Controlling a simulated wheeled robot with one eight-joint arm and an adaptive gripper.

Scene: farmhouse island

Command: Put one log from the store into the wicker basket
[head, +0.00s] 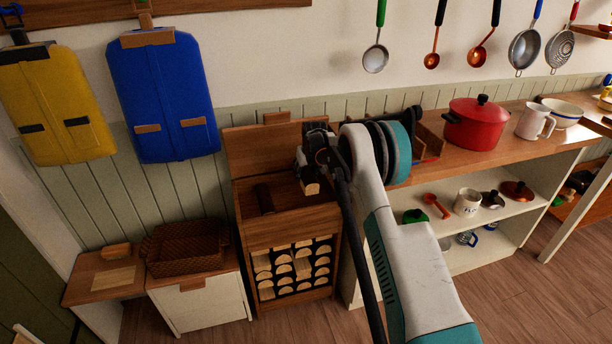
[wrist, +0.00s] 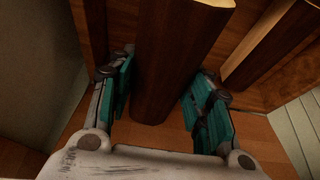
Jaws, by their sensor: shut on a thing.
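The wooden log store (head: 288,228) stands left of my arm in the head view, with stacked cut logs (head: 300,266) in its lower part. My gripper (head: 312,168) is at its upper open part, shut on a dark-barked log (head: 311,188) with a pale cut end. In the wrist view my gripper (wrist: 167,82) has its teal fingers on either side of this log (wrist: 172,50). A second log (wrist: 272,48) lies to its right there. Another dark log (head: 264,198) shows left of my gripper in the head view. The brown wicker basket (head: 184,247) sits left of the store; its inside is hard to make out.
The basket rests on a white cabinet (head: 200,303) with a wooden top. A small wooden block (head: 116,251) lies left of it. A red pot (head: 475,125) stands on the right counter.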

